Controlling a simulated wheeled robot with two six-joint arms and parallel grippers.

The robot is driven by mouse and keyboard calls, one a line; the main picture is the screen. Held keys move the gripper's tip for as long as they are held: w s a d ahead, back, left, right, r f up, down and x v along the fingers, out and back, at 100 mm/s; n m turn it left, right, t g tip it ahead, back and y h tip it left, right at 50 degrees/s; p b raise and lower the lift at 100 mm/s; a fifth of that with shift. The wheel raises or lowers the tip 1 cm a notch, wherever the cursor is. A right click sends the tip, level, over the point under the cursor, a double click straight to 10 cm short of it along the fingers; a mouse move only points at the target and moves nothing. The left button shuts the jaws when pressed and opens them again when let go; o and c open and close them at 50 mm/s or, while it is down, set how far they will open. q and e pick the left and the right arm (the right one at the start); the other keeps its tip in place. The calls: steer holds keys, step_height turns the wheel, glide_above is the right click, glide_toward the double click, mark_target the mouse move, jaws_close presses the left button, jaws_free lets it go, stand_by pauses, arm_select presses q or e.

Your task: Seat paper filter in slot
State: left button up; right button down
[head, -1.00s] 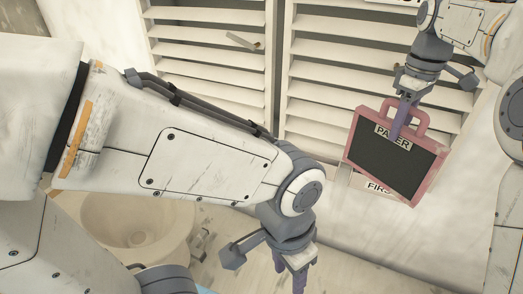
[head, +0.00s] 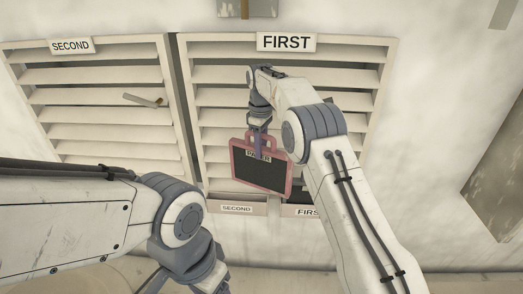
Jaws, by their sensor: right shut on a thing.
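The paper filter (head: 258,174) is a dark panel in a pink frame with a handle on top and a "PAPER" label. My right gripper (head: 259,150) is shut on it near the handle and holds it upright, slightly tilted, in front of the lower part of the louvred panel under the "FIRST" sign (head: 286,42). Below it are slots labelled "SECOND" (head: 236,209) and "FIRST" (head: 307,212); the filter and my right arm hide part of them. My left arm comes in at the lower left; its gripper fingers are not visible.
A second louvred panel (head: 95,110) under a "SECOND" sign (head: 71,46) stands at the left, with a small latch-like piece (head: 143,100) on it. A ledge runs along the bottom.

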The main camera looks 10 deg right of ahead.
mark_target(261, 161)
steer(key=shift+w+f, duration=0.25)
step_height(261, 161, down, 4)
steer(key=shift+r+p, duration=0.1)
steer(key=shift+p, duration=0.95)
steer(key=shift+f, duration=0.65)
steer(key=c, duration=0.6)
jaws_free()
steer(key=shift+r, duration=0.1)
